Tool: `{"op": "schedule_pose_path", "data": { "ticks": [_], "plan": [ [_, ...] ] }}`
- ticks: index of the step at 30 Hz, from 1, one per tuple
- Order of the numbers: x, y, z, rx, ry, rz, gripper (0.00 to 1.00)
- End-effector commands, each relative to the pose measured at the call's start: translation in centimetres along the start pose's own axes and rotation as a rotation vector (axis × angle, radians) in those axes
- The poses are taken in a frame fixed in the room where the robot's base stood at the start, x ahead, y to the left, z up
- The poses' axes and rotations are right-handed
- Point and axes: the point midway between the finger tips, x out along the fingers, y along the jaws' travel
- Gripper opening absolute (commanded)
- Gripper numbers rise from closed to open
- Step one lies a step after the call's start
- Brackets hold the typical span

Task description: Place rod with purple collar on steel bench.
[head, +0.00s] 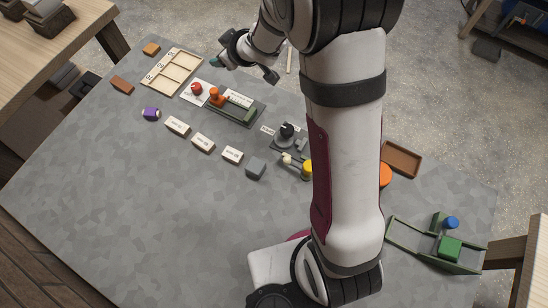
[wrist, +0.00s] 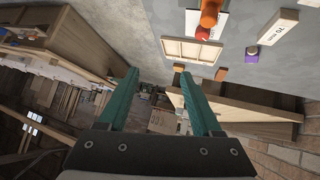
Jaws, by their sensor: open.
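The steel bench (head: 120,215) is the wide grey mottled surface across the head view, and part of it shows in the wrist view (wrist: 165,25). A small purple piece (head: 151,114) with a pale mark lies on its left part; it also shows in the wrist view (wrist: 252,54). I cannot tell whether it is the purple collar, and no rod is clearly visible on it. My gripper (head: 243,68) is open and empty near the bench's far edge, apart from the purple piece. Its teal fingers are spread in the wrist view (wrist: 160,75).
A pale divided tray (head: 174,72), a green fixture with an orange knob (head: 236,112), several white label blocks (head: 203,142) and a grey block (head: 256,168) stand on the bench. A brown tray (head: 402,159) and green frame (head: 436,246) are at right. The front left is clear.

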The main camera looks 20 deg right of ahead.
Motion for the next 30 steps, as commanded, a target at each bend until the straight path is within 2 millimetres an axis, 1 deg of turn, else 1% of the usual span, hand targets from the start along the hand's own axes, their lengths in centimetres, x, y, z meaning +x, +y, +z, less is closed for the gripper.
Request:
{"op": "schedule_pose_path", "data": {
  "ticks": [1,2,3,4,5,6,8,9,10,12,13,15,30],
  "plan": [
    [-4.8,2.7,1.0,0.123,-0.099,0.143,0.66],
    [-8.0,3.6,2.6,0.221,-0.179,0.217,0.66],
    [-12.3,3.6,5.1,0.356,-0.289,0.286,0.66],
    [-15.4,2.7,7.1,0.461,-0.368,0.316,0.66],
    [-18.2,1.2,9.0,0.562,-0.445,0.327,0.66],
    [-21.5,-1.3,11.2,0.689,-0.538,0.318,0.66],
    [-25.3,-5.6,13.6,0.847,-0.655,0.27,0.66],
    [-27.2,-8.2,14.6,0.928,-0.715,0.227,0.66],
    [-28.3,-9.9,15.1,0.977,-0.751,0.194,0.66],
    [-30.1,-12.9,15.7,1.055,-0.811,0.132,0.66],
    [-30.6,-13.7,15.8,1.075,-0.826,0.112,0.66],
    [-31.2,-14.7,15.9,1.1,-0.848,0.089,0.66],
    [-31.2,-14.7,15.9,1.103,-0.851,0.088,0.66]
  ]
}}
